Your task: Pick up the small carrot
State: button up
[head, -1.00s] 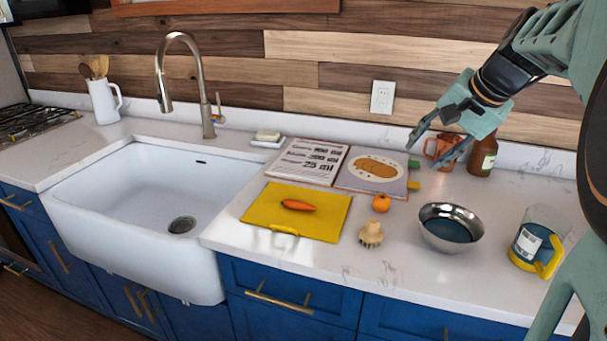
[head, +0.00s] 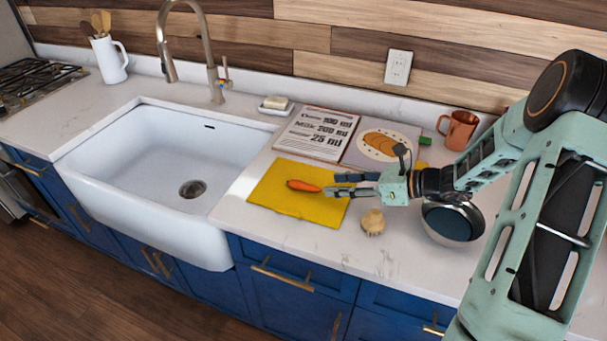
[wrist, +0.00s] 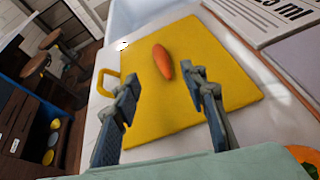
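The small orange carrot (head: 303,186) lies on the yellow cutting board (head: 270,194), left of my gripper in the head view. In the wrist view the carrot (wrist: 163,61) lies ahead of the fingertips, roughly between their lines, with bare board (wrist: 165,125) around it. My gripper (head: 337,184) is low over the board's right side, its fingers pointing left at the carrot. The fingers (wrist: 168,82) are spread wide with nothing between them. The carrot seems just beyond the tips; I cannot tell the exact gap.
An open recipe book (head: 316,134) lies behind the board. The white sink (head: 150,165) is left. A copper mug (head: 459,130) stands at the back right.

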aim_at(304, 186)
jog(key=x, duration=0.5)
jog(key=shift+s, duration=0.15)
jog(key=p+x, duration=0.1)
jog(key=x, duration=0.4)
jog(key=shift+a+r+p, duration=0.1)
jog(key=shift+r+p, duration=0.05)
jog(key=shift+p, duration=0.15)
jog(key=shift+c, duration=0.5)
jog(key=shift+a+f, duration=0.1)
jog(key=shift+f, duration=0.15)
grip_shut()
